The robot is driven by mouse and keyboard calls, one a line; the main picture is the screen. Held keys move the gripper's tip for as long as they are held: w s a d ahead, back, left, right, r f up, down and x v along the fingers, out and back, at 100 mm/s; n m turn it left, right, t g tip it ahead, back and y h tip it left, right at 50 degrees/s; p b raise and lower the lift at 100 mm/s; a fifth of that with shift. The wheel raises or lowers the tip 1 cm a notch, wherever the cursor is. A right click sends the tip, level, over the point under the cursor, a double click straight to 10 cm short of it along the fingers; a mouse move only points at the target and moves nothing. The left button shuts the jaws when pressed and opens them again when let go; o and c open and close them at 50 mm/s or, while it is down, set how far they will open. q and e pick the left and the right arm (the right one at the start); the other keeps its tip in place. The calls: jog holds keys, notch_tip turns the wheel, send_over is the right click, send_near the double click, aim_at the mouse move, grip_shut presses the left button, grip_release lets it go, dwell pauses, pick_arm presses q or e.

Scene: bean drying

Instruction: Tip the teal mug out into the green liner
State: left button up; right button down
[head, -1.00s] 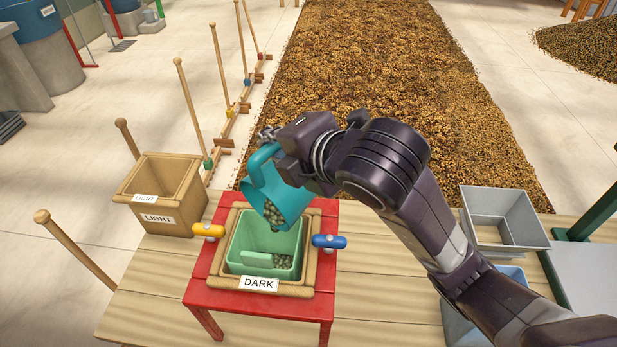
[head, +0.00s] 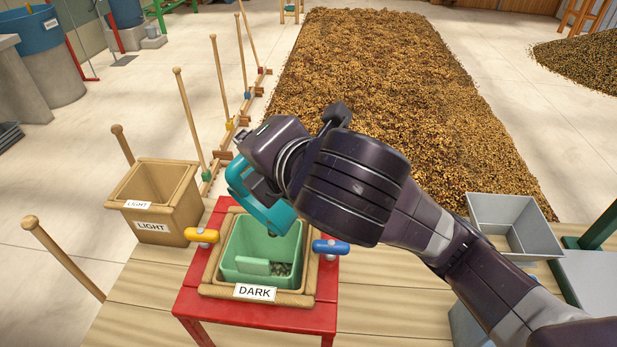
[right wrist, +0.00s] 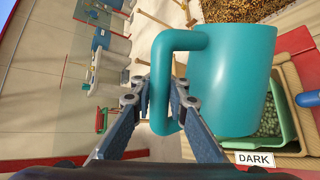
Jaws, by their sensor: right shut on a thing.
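The teal mug (head: 267,212) is tipped over the green liner (head: 237,240), its mouth turned down and away from view. My right gripper (right wrist: 157,95) is shut on the mug's handle, and the mug's body (right wrist: 226,75) shows beside it in the right wrist view. In the head view my wrist hides the fingers and part of the mug. The liner sits inside a wooden box (head: 210,277) labelled DARK. Greenish beans (head: 283,269) lie in the bottom of the liner. Whether any beans stay in the mug is hidden. My left gripper is not in view.
The DARK box stands on a red stand (head: 188,298), with a yellow knob (head: 202,236) and a blue knob (head: 331,247) at its sides. A wooden LIGHT box (head: 153,201) stands to the left. A grey bin (head: 512,222) is at the right.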

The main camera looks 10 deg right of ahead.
jog(key=shift+s+a+f+b, duration=0.15)
jog(key=shift+s+a+b, duration=0.1)
jog(key=shift+a+b, duration=0.15)
jog(key=shift+s+a+n+t+h+b, duration=0.25)
jog(key=shift+s+n+t+h+b, duration=0.1)
jog(key=shift+b, duration=0.1)
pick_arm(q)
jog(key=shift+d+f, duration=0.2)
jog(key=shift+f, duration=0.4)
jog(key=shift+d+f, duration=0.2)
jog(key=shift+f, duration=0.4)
pick_arm(e)
jog(key=shift+r, duration=0.2)
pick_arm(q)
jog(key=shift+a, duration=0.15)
